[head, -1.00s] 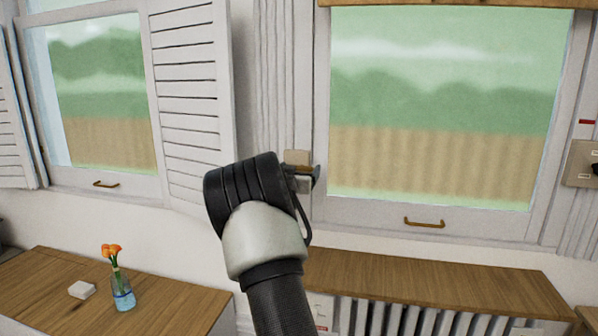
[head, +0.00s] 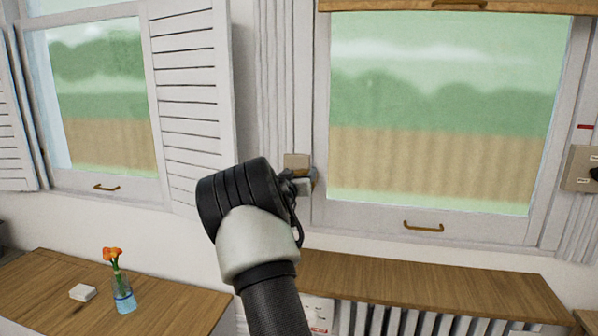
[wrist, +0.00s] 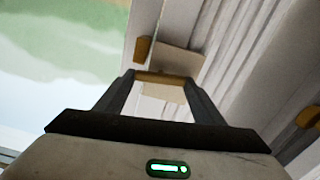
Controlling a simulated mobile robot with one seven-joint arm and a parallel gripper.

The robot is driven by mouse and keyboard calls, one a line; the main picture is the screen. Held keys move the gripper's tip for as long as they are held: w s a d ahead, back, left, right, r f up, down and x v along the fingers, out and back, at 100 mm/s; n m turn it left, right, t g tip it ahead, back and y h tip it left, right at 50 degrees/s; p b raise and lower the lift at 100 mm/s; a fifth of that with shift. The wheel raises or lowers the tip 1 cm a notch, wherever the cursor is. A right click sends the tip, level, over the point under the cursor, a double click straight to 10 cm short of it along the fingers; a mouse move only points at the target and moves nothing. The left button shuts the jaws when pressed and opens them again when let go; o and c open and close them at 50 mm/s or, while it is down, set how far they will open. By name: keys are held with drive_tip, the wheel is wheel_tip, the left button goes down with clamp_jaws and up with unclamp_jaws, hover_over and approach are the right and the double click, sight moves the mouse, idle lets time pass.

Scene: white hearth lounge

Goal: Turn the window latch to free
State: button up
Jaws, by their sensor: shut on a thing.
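The window latch shows a beige plate (head: 296,161) on the left frame of the right window. In the wrist view, a brass bar of the latch (wrist: 166,78) lies between my two fingertips, in front of the beige plate. My gripper (head: 304,180) is shut on this latch bar. Its fingers also show in the wrist view (wrist: 163,82). In the head view, my wrist and gripper hide the lower part of the latch. I cannot read any marking for the latch's position.
The right window has a brass pull (head: 424,226) on its bottom rail. A louvred shutter (head: 190,100) stands to the left. Below are a wooden shelf (head: 430,283) over a radiator and a wooden cabinet (head: 170,300) with a flower vase (head: 123,296). A switch panel (head: 580,168) is at the far right.

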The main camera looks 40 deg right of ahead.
drive_tip(key=n+p, duration=0.2)
drive_tip(key=n, duration=0.1)
drive_tip(key=shift+w+a+r+n+p, duration=0.1)
drive_tip(key=shift+n+p, duration=0.2)
drive_tip(key=shift+p, duration=0.05)
drive_tip(key=n+p, duration=0.2)
drive_tip(key=n, duration=0.6)
drive_tip(key=shift+f, duration=0.3)
drive_tip(key=shift+f+n+b, duration=0.1)
drive_tip(key=shift+n+b, duration=0.6)
drive_tip(key=shift+n, duration=1.6)
drive_tip(key=o, duration=1.1)
drive_tip(key=shift+c, duration=0.2)
drive_tip(key=shift+a, duration=0.1)
